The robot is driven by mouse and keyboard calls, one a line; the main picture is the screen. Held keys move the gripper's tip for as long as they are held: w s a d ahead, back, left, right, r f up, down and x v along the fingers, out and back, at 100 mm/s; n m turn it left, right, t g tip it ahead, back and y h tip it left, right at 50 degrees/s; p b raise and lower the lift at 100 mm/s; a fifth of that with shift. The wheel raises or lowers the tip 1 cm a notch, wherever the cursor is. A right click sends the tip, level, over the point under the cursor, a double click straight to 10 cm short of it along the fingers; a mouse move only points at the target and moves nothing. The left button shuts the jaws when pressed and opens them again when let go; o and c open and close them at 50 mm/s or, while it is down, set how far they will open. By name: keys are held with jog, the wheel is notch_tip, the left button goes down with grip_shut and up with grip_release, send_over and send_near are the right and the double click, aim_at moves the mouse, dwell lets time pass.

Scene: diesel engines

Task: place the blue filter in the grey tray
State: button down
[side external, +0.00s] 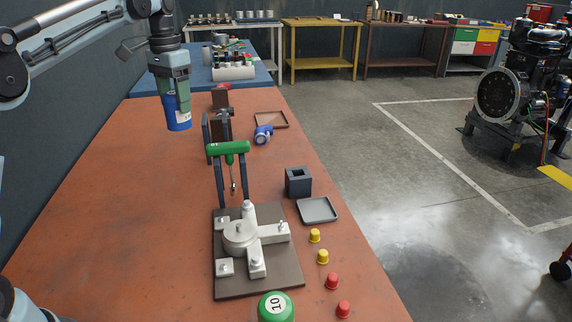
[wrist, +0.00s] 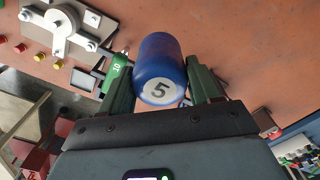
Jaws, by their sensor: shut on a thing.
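The blue filter (side external: 178,120) is a blue cylinder held upright, high above the left far part of the bench. In the wrist view the blue filter (wrist: 158,58) shows a white label with a 5. My gripper (side external: 176,97) is shut on it, with one green finger on each side; the fingers also show in the wrist view (wrist: 163,85). The grey tray (side external: 317,210) is shallow and empty, and lies near the bench's right edge, well to the right and nearer the camera than my gripper.
A dark square block (side external: 298,182) stands just behind the grey tray. The bench's left side is clear.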

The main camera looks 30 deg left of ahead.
jog(key=a+f, duration=0.1)
jog(key=a, duration=0.2)
send_over(190, 188)
notch_tip(190, 188, down, 13)
jog(key=shift+a+f, duration=0.1)
jog(key=shift+f, duration=2.55)
jog(key=shift+f, duration=0.1)
jog(key=shift+c, duration=1.1)
grip_release()
